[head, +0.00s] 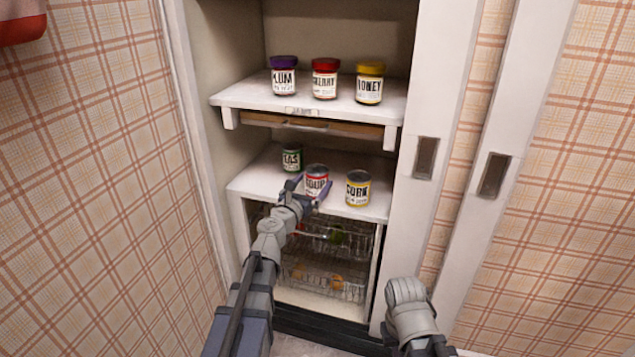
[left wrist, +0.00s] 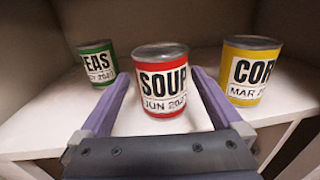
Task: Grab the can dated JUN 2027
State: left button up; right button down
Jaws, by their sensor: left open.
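The red SOUP can (head: 316,177) stands upright on the lower shelf between two other cans. In the left wrist view its label (left wrist: 163,84) reads JUN and a year that looks like 2027, with the last digit unclear. My left gripper (head: 305,192) is open in front of it. In the left wrist view the purple fingers (left wrist: 160,92) point at the can, one on each side of its near face. The green PEAS can (head: 292,157) is at the back left. The yellow CORN can (head: 357,188) is at the right, dated MAR. My right gripper's fingers are not visible.
The upper shelf (head: 240,97) holds PLUM (head: 284,76), CHERRY (head: 325,79) and HONEY (head: 369,83) jars, above the cans. Wire baskets (head: 322,283) sit below the lower shelf (head: 376,212). The cupboard's side walls bound the space.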

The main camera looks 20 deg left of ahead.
pick_arm(q)
jog(key=shift+w+d, duration=0.15)
jog(key=shift+w, duration=0.85)
jog(key=shift+w+d, duration=0.2)
jog(key=shift+w, duration=0.85)
jog(key=shift+w+d, duration=0.15)
jog(key=shift+w, duration=0.85)
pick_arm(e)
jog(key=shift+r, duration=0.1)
pick_arm(q)
jog(key=shift+c, duration=0.4)
jog(key=c, duration=1.5)
jog(key=shift+r, duration=0.25)
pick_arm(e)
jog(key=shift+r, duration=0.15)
